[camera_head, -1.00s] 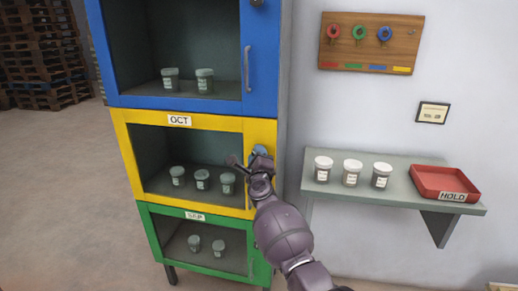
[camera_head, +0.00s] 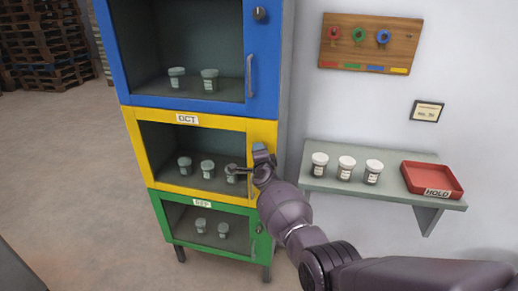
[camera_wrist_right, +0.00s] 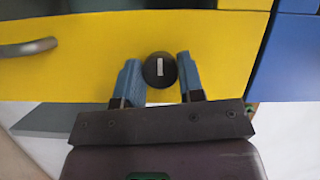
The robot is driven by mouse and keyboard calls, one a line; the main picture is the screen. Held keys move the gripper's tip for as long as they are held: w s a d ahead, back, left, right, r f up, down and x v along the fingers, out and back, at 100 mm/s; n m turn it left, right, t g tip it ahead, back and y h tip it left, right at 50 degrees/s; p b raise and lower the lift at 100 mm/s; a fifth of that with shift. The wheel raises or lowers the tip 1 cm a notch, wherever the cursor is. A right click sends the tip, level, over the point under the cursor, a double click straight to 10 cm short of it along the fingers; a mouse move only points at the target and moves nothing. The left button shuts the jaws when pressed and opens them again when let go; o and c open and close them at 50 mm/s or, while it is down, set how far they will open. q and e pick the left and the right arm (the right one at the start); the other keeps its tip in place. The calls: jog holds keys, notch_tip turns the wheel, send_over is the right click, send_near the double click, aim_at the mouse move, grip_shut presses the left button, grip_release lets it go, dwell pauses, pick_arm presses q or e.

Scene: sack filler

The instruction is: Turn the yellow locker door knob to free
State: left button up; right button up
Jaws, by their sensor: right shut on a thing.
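The yellow locker (camera_head: 160,122) is the middle one of the stack, labelled OCT, and its door is shut. Its knob (camera_wrist_right: 160,70) is round and black with a short white mark, which runs nearly up and down in the right wrist view. My right gripper (camera_wrist_right: 159,82) is shut on the knob, with one blue finger on each side. In the head view my right gripper (camera_head: 262,154) covers the knob on the right strip of the yellow door. The door's grey handle (camera_wrist_right: 28,47) shows at the left of the wrist view. My left gripper is not in view.
A blue locker (camera_head: 263,60) with its own knob (camera_head: 260,14) is above, a green locker (camera_head: 180,243) below. Jars stand inside all of them. A wall shelf (camera_head: 390,193) on the right holds three jars and a red tray (camera_head: 450,190). A key board (camera_head: 340,57) hangs above.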

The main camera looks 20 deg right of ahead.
dwell(0.3)
jog(key=o, duration=0.9)
jog(key=shift+s, duration=0.15)
